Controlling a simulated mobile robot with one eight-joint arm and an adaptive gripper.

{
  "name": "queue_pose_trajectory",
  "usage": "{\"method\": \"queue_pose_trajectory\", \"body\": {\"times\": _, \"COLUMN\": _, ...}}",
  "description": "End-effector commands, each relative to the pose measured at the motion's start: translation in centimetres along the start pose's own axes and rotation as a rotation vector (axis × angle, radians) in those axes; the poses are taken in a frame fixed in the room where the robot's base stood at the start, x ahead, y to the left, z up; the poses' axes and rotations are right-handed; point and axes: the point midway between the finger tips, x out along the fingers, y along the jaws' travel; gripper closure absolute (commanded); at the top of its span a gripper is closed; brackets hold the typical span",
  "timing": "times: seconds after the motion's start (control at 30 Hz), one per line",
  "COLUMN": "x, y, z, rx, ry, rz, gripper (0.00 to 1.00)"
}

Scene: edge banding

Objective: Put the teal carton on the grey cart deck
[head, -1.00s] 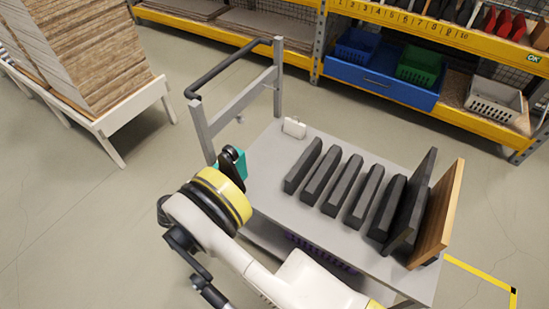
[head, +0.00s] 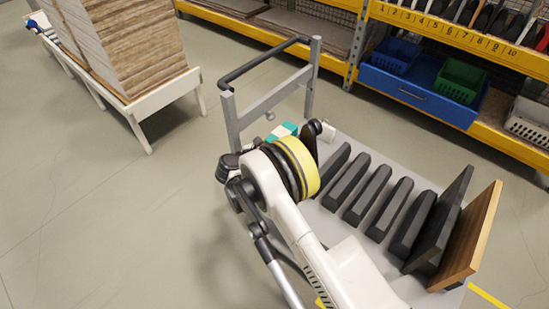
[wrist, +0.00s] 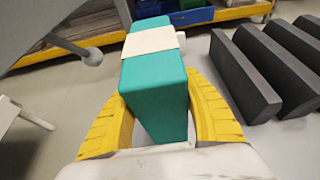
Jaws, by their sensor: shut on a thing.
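The teal carton (wrist: 155,88) with a white band is between the yellow fingers of my gripper (wrist: 160,125) in the wrist view. The fingers touch it on both sides, and it is held. In the head view a small part of the teal carton (head: 282,130) shows past my wrist, near the handle end of the cart; my arm hides the rest and the fingers. The grey cart deck (head: 420,182) carries several dark upright blocks. I cannot tell whether the carton touches the deck.
Dark grey blocks (head: 349,180) stand in a row on the deck, with a wooden board (head: 468,240) at the right end. The cart's handle frame (head: 270,100) rises at the left. A small white item (head: 327,130) sits near the deck's back corner. Shelving stands behind.

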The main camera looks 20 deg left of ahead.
Motion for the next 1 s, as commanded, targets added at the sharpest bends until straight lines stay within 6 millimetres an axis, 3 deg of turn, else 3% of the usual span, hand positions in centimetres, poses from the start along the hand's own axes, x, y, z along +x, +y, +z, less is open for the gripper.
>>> {"method": "queue_pose_trajectory", "body": {"times": 0.17, "x": -0.2, "y": 1.8, "z": -1.5, "rx": 0.0, "ry": -0.001, "rz": 0.0, "gripper": 0.93}}
{"method": "queue_pose_trajectory", "body": {"times": 0.27, "x": -0.1, "y": 2.0, "z": -1.9, "rx": 0.0, "ry": -0.001, "rz": -0.001, "gripper": 0.93}}
{"method": "queue_pose_trajectory", "body": {"times": 0.5, "x": 1.2, "y": 2.0, "z": -5.2, "rx": 0.0, "ry": -0.001, "rz": 0.0, "gripper": 0.93}}
{"method": "queue_pose_trajectory", "body": {"times": 0.7, "x": 1.2, "y": 2.0, "z": -5.1, "rx": 0.0, "ry": 0.0, "rz": 0.0, "gripper": 0.93}}
{"method": "queue_pose_trajectory", "body": {"times": 0.73, "x": 1.2, "y": 2.0, "z": -5.2, "rx": 0.0, "ry": 0.0, "rz": 0.0, "gripper": 0.46}}
{"method": "queue_pose_trajectory", "body": {"times": 0.77, "x": 1.2, "y": 2.0, "z": -5.2, "rx": 0.0, "ry": 0.0, "rz": 0.0, "gripper": 0.37}}
{"method": "queue_pose_trajectory", "body": {"times": 0.8, "x": 1.2, "y": 2.0, "z": -5.2, "rx": 0.0, "ry": 0.0, "rz": 0.0, "gripper": 0.32}}
{"method": "queue_pose_trajectory", "body": {"times": 1.0, "x": 1.2, "y": 2.0, "z": -5.2, "rx": 0.0, "ry": 0.0, "rz": 0.0, "gripper": 0.32}}
